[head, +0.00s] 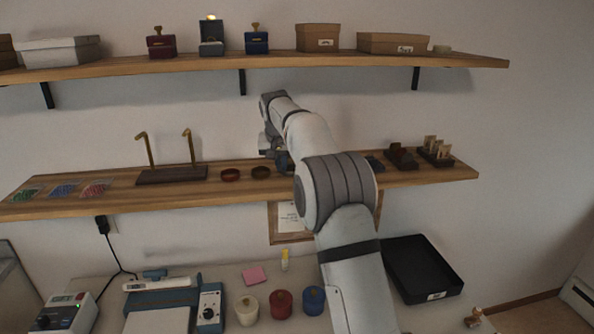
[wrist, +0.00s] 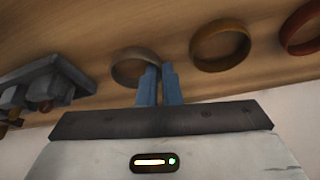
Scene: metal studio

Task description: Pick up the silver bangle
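The silver bangle (wrist: 124,72), a dull grey ring, lies on the wooden shelf in the wrist view. My gripper (wrist: 160,72) has its two blue fingers at the bangle's right side, close together with a narrow gap. The left finger covers part of the bangle's near right rim. I cannot tell whether the rim is between the fingers or whether they touch it. In the head view my gripper (head: 278,157) is at the lower shelf, and the silver bangle is not visible there.
On the lower shelf (head: 120,200), a brown-gold bangle (wrist: 220,45) and a red bangle (wrist: 302,28) lie beside the silver one. A dark stand (wrist: 45,85) is on the other side. A hook stand (head: 170,175) stands farther left in the head view. The upper shelf (head: 200,69) runs above.

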